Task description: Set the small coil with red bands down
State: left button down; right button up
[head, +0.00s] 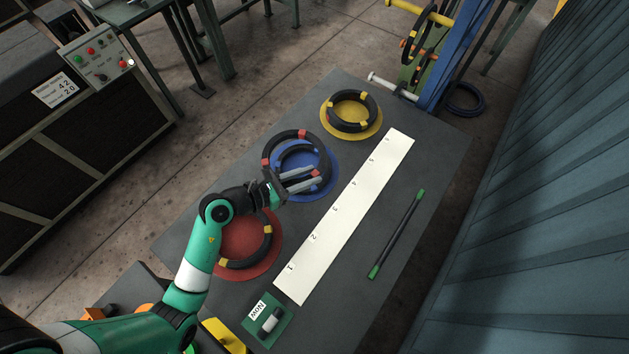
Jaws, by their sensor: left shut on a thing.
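The small coil with red bands (285,140) is a dark ring over the blue disc (331,183) in the middle of the table. My left gripper (314,179) is shut on its near side. The coil looks off-centre toward the disc's upper left, and a dark ring shape, perhaps its shadow or another ring, shows inside it. I cannot tell whether the coil touches the disc. The gripper hides its near edge. My right gripper is not in view.
A coil with yellow bands (263,250) lies on a red disc, partly behind my arm; another (370,112) lies on a yellow disc. A numbered white strip (345,215), a green-ended rod (397,234) and a green "Now" card (280,331) lie on the grey table (430,150).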

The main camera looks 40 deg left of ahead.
pick_arm(q)
jog(key=w+f, duration=0.1)
jog(key=w+f+b, duration=0.1)
jog(key=f, duration=0.1)
jog(key=shift+w+a+f, duration=0.2)
jog(key=shift+f, duration=0.1)
jog(key=shift+w+a+f, duration=0.1)
jog(key=shift+w+f, duration=0.05)
jog(key=shift+w, duration=0.2)
jog(key=f+b, duration=0.3)
jog(key=shift+w+f, duration=0.25)
jog(key=shift+f, duration=0.15)
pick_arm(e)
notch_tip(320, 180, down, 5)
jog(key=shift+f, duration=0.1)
pick_arm(q)
jog(key=shift+r, duration=0.1)
jog(key=c, duration=1)
grip_release()
jog(key=shift+f, duration=0.25)
jog(key=shift+c, duration=0.2)
jog(key=o, duration=0.4)
